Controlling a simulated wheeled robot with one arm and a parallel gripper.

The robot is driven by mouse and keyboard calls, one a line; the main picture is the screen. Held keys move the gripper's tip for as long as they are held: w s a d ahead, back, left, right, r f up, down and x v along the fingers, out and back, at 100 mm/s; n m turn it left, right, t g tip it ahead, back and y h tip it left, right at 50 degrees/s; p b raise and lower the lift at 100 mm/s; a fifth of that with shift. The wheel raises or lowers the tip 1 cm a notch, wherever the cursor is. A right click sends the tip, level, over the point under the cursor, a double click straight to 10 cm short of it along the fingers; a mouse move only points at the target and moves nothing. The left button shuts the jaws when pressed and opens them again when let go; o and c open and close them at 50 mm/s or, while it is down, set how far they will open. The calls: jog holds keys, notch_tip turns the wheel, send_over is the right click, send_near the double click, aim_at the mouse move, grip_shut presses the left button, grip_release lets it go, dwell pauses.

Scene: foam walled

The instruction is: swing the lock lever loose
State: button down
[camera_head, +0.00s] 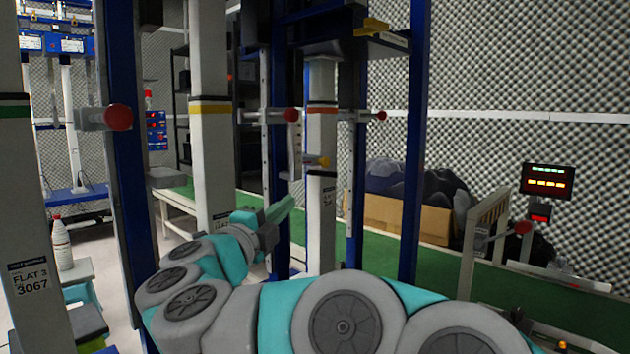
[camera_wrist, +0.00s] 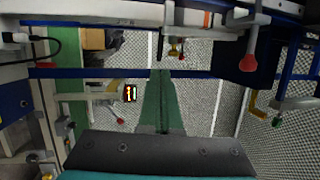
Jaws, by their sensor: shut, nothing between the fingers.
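Several levers show, and I cannot tell for sure which one is the lock lever. A red-knobbed lever (camera_head: 291,115) sits on the post ahead, with a yellow-knobbed lever (camera_head: 317,161) below it. Another red-knobbed lever (camera_head: 118,117) is on the blue upright at the left. My gripper (camera_head: 289,205) is shut and empty, below and left of the yellow knob and apart from it. In the wrist view, my gripper (camera_wrist: 160,74) has its green fingers together. A yellow knob (camera_wrist: 173,53) shows just beyond the tips, and a red knob (camera_wrist: 248,62) hangs to the right.
Blue uprights (camera_head: 415,140) and pale posts (camera_head: 210,140) stand close around my arm. A cardboard box (camera_head: 400,217) with dark bags is behind, on a green surface. A red-knobbed lever (camera_head: 523,228) and a lit display (camera_head: 547,181) are at the right.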

send_near(327, 176)
jog(key=shift+h, duration=0.3)
jog(key=x, duration=0.6)
jog(key=shift+w+d+r+b, duration=0.1)
jog(key=shift+w+b, duration=0.25)
jog(key=shift+w, duration=0.05)
